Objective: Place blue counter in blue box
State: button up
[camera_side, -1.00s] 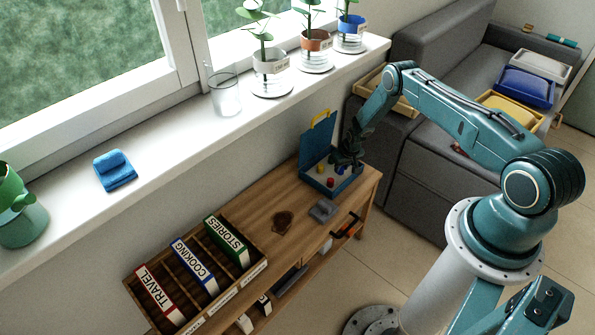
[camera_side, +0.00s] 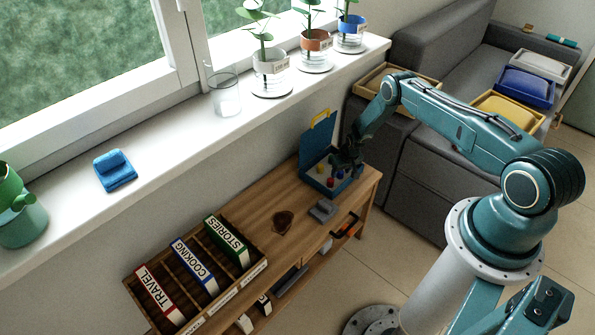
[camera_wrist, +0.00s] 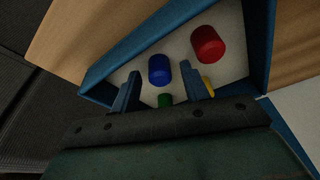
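The blue counter (camera_wrist: 159,69) is a short cylinder on the pale floor of an open blue case (camera_side: 352,180) on the wooden bench. My gripper (camera_side: 343,165) is over this case, pointing down. In the wrist view its two blue fingers are apart, with the blue counter near their tips and in the gap between them. I see no contact, and the depth is unclear. A red counter (camera_wrist: 208,44) lies to the right. A green counter (camera_wrist: 165,101) and a yellow one (camera_wrist: 207,84) are partly hidden. A blue box (camera_side: 526,88) sits on the sofa.
The case's raised lid (camera_side: 318,136) stands at its back. A yellow box (camera_side: 508,109) and a white one (camera_side: 541,65) flank the blue box. A grey object (camera_side: 322,211) and a book rack (camera_side: 195,268) are on the bench. Potted plants line the sill above.

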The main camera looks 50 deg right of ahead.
jog(key=shift+r, duration=0.15)
jog(key=v, duration=1.2)
dwell(0.4)
jog(key=shift+w+r, duration=0.1)
dwell(0.4)
